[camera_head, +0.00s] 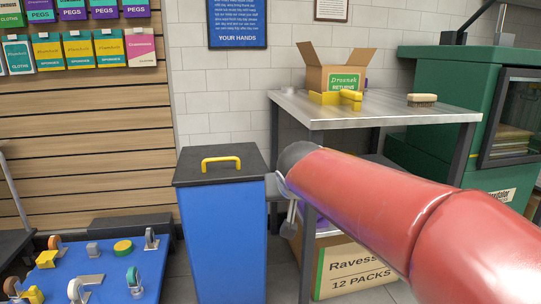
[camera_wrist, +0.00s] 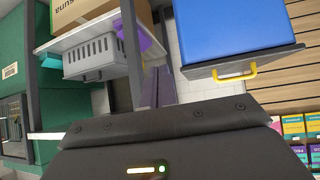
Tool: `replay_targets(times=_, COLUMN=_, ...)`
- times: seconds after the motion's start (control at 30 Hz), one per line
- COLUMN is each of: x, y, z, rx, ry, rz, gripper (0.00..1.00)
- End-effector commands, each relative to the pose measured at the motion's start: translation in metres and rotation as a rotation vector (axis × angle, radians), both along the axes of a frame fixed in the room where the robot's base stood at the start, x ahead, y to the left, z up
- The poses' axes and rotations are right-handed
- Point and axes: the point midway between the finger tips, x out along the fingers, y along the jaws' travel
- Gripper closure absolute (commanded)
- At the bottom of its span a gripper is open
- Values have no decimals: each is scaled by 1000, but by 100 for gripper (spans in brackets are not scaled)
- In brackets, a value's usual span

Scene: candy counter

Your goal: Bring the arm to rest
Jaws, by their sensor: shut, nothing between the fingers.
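My red arm (camera_head: 375,203) reaches in from the lower right of the head view. Its grey wrist end is between the blue bin and the steel table. My gripper (camera_wrist: 156,72) shows in the wrist view as a dark body with two narrow fingers side by side, shut and empty. In the head view the arm mostly hides the gripper; only small grey parts show below the wrist. The blue bin (camera_head: 222,245), with a black lid and yellow handle, stands just left of the wrist; it also shows in the wrist view (camera_wrist: 235,30).
The steel table (camera_head: 310,108) holds an open carton (camera_head: 335,80), a yellow item and a brush (camera_head: 422,100). A carton (camera_head: 345,272) sits beneath it. A green cabinet (camera_head: 430,75) stands right. A blue board (camera_head: 110,270) with casters and small parts lies lower left.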

Motion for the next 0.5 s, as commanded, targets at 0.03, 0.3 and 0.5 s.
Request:
replay_targets(times=0.03, x=-29, y=-31, z=-6, rx=-3, ry=36, rz=-28, gripper=100)
replay_targets(times=0.3, x=-167, y=-111, z=-66, rx=-13, ry=236, rz=-79, gripper=100)
replay_targets(times=0.5, x=-237, y=-127, z=-108, rx=-1, ry=328, rz=-84, gripper=100)
